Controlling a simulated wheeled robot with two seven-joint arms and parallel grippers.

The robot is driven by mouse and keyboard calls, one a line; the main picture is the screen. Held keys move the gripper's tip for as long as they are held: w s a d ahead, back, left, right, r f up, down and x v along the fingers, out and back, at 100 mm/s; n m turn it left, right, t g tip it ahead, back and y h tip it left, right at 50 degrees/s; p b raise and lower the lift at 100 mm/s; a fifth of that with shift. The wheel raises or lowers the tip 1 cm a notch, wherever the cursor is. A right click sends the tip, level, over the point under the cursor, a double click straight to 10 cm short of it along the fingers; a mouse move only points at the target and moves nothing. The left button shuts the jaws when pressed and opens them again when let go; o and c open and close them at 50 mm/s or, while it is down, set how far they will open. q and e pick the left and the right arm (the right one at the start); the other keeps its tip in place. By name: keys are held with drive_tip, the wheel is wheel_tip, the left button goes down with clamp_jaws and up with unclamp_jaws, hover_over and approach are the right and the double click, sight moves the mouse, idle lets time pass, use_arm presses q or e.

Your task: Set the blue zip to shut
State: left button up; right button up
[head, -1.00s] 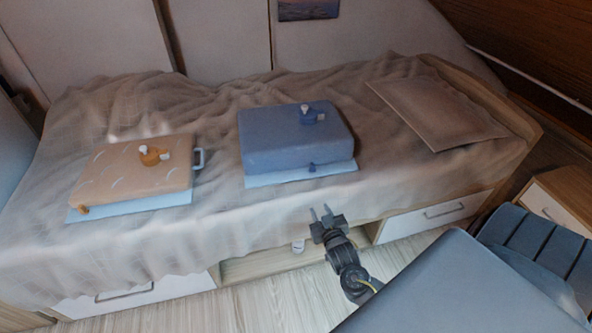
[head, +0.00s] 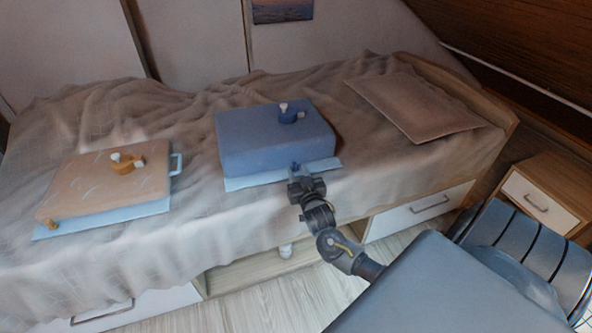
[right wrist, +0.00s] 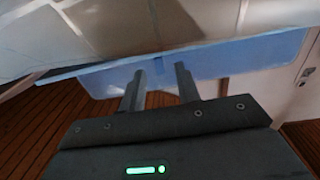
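The blue case (head: 272,146) lies on the bed on a pale blue mat (head: 243,183). A small dark blue tab (head: 295,166), which looks like the zip pull, sits low on its front edge, right of the middle. A dark blue knob with white parts (head: 290,115) is on its top. My right gripper (head: 299,179) is just in front of the tab in the head view; I cannot tell whether it touches it. My left gripper is out of view.
A peach case (head: 95,188) with an orange knob lies on another pale blue mat to the left. A flat brown pillow (head: 415,105) lies at the right. The bed (head: 200,230) has drawers and an open shelf below. A nightstand (head: 540,195) stands at the right.

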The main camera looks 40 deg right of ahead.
sight(295, 166)
drive_tip(key=shift+x, duration=1.35)
drive_tip(key=shift+c, duration=0.3)
clamp_jaws()
